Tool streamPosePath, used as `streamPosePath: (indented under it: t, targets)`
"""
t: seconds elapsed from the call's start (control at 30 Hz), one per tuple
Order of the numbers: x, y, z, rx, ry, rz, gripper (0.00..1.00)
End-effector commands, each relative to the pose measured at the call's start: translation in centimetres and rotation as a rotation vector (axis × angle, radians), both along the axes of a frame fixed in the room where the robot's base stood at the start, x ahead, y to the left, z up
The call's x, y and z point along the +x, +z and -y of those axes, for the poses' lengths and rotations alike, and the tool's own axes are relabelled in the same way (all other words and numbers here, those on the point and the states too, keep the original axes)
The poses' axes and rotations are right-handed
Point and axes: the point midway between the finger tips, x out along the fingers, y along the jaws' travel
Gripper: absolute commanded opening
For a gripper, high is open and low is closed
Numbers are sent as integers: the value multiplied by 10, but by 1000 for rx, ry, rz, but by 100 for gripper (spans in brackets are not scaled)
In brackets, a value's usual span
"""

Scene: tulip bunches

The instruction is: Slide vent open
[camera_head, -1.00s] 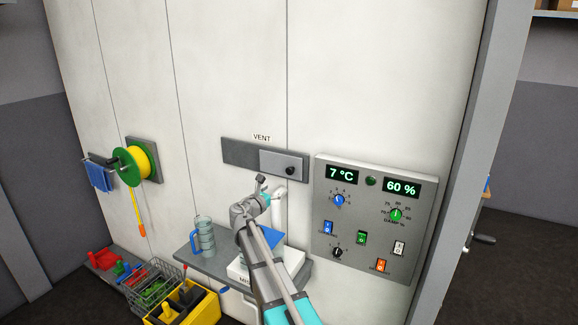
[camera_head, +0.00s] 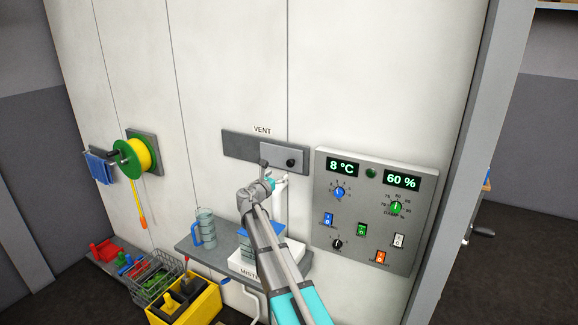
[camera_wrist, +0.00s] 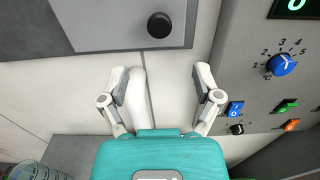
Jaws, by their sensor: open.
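The vent is a dark grey plate (camera_head: 238,146) on the white wall under the word VENT. A lighter grey sliding panel (camera_head: 272,155) covers its right part and carries a round black knob (camera_head: 290,163). In the wrist view the knob (camera_wrist: 160,25) is at the top centre, on the panel (camera_wrist: 100,22). My gripper (camera_wrist: 162,88) is open and empty, its fingers apart below the knob and not touching it. In the head view my gripper (camera_head: 274,172) is just below the panel, and the arm hides part of it.
A control box (camera_head: 372,210) with knobs and switches stands out from the wall to the right. Below is a grey shelf (camera_head: 215,262) with a clear jug (camera_head: 206,230). A white pipe (camera_head: 281,200) runs behind my gripper.

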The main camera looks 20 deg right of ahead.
Motion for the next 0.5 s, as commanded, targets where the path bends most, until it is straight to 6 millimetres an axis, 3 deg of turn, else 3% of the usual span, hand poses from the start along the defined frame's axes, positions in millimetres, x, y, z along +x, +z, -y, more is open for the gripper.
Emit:
streamPosePath:
  t: [0.5]
  targets:
    - [50, 0, 63, 0, -2, 0, 82]
